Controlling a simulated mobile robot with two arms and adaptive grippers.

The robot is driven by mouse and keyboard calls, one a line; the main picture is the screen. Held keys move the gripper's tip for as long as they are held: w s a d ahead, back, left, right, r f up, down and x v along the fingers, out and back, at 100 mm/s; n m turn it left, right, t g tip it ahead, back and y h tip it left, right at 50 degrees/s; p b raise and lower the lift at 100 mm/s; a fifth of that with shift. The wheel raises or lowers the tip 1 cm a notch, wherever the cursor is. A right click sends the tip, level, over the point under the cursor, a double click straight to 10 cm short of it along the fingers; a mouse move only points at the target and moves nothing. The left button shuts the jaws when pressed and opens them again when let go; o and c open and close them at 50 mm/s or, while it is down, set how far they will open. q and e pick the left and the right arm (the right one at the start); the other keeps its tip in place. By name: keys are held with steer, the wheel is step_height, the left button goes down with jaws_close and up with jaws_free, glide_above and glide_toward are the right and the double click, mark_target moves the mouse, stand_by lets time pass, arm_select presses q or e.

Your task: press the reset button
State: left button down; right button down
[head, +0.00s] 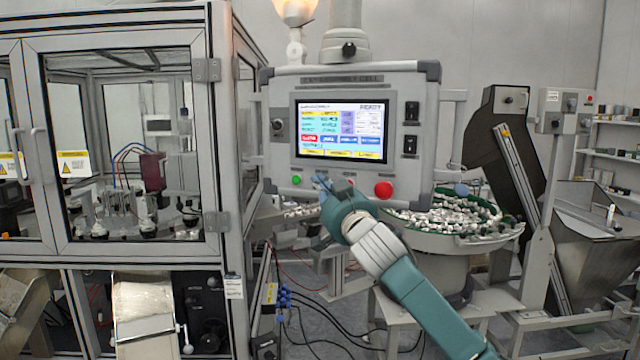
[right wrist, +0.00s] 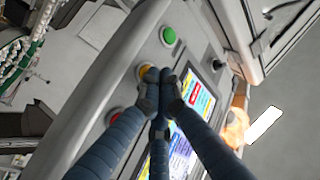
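The control panel (head: 280,120) has a lit screen (head: 342,130) and a row of buttons below it. A green button (head: 296,180) is at the left and a large red button (head: 383,189) at the right. In the right wrist view, a yellow button (right wrist: 143,71) sits between the green button (right wrist: 168,35) and the red button (right wrist: 115,115). The button labels are too small to read. My right gripper (head: 321,184) is shut and empty, its fingertips (right wrist: 162,74) right by the yellow button, partly covering it. I cannot tell whether they touch it. My left gripper is not in view.
A glazed machine enclosure (head: 225,130) stands left of the panel. A bowl feeder (head: 450,240) full of small parts is below right of it, with a dark conveyor (head: 500,140) and hopper (head: 600,240) beyond. Cables lie on the floor below.

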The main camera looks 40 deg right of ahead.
steer(key=shift+s+a, duration=0.25)
steer(key=shift+a, duration=0.05)
steer(key=shift+a, duration=0.1)
steer(key=shift+s+a+b, duration=0.1)
steer(key=shift+s+a, duration=0.45)
steer(key=shift+a, duration=0.3)
steer(key=shift+s+a+b, duration=0.1)
steer(key=shift+s+a, duration=0.4)
steer(key=shift+a, duration=0.3)
steer(key=shift+s+a+b, duration=0.1)
steer(key=shift+s+a, duration=0.45)
steer(key=shift+a, duration=0.3)
